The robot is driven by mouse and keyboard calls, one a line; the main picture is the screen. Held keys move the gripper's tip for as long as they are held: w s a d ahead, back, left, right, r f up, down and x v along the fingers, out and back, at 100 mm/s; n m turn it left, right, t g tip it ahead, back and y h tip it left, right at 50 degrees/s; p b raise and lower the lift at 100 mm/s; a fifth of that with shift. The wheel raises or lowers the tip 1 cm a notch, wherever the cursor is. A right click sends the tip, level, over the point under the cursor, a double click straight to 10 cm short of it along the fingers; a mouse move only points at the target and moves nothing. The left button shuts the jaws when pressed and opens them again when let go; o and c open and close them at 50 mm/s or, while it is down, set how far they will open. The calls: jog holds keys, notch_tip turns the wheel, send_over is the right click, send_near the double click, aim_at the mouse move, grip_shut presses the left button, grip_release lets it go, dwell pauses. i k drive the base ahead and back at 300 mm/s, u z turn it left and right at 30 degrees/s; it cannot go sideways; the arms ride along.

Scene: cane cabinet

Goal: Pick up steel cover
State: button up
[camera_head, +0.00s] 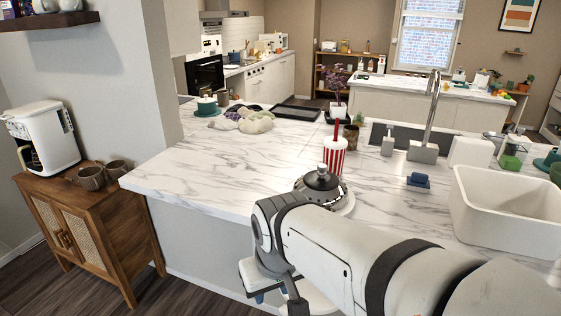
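A steel cover (321,183), a grey metallic dome with a dark knob on top, sits on the marble counter on what looks like a pale plate. My arm crosses in front and hides its lower part. My gripper (268,291) hangs at the end of my arm, low in the picture and in front of the counter's near edge. It is apart from the cover. The fingers are mostly hidden or cut off, so I cannot tell whether they are open.
A red-and-white striped cup (334,158) stands right behind the cover. A blue sponge-like block (418,181) and a white sink (508,207) are to the right. The marble counter (215,178) is clear left of the cover. A wooden cabinet (98,220) stands at left.

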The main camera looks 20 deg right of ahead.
aim_at(321, 186)
jog(key=z, duration=0.5)
jog(key=i, duration=0.85)
jog(key=z, duration=0.3)
jog(key=k, duration=0.9)
jog(key=z, duration=0.2)
jog(key=i, duration=0.9)
jog(key=u, duration=0.1)
